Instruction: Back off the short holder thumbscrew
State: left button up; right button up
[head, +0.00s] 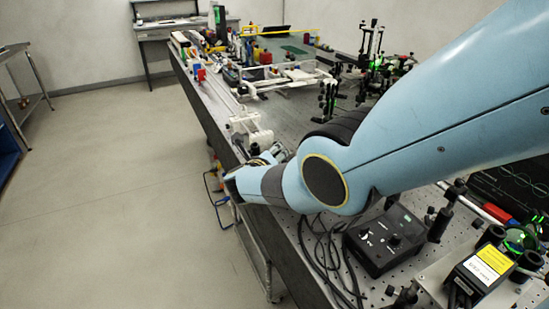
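My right arm comes in from the right and reaches over the bench's near left edge. My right gripper (272,154) is small and partly hidden behind its own wrist, and I cannot tell whether it is open or shut or holds anything. Several dark post holders stand on the bench. One (441,222) is upright at the lower right, in front of my forearm, and others (327,97) stand farther back. I cannot make out which is the short holder, and no thumbscrew can be told apart at this size. My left gripper is out of view.
The perforated bench (300,118) is crowded. A black control box (385,238) with loose cables (330,262) sits near the front edge. A yellow-labelled module (487,268) is at the lower right. A white fixture (250,126) is just beyond my gripper. The floor (105,190) at left is clear.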

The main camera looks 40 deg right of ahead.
jog(key=c, duration=0.4)
grip_shut()
jog(key=shift+f+n+h+b, duration=0.2)
jog(key=shift+n+h+b, duration=0.15)
jog(key=shift+b, duration=0.35)
jog(key=shift+r, duration=0.1)
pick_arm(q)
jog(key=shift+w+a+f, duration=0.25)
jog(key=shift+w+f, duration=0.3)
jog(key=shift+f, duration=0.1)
pick_arm(e)
jog(key=shift+n, duration=0.25)
jog(key=shift+o, duration=2)
grip_release()
jog(key=shift+r, duration=0.1)
jog(key=shift+a, duration=0.15)
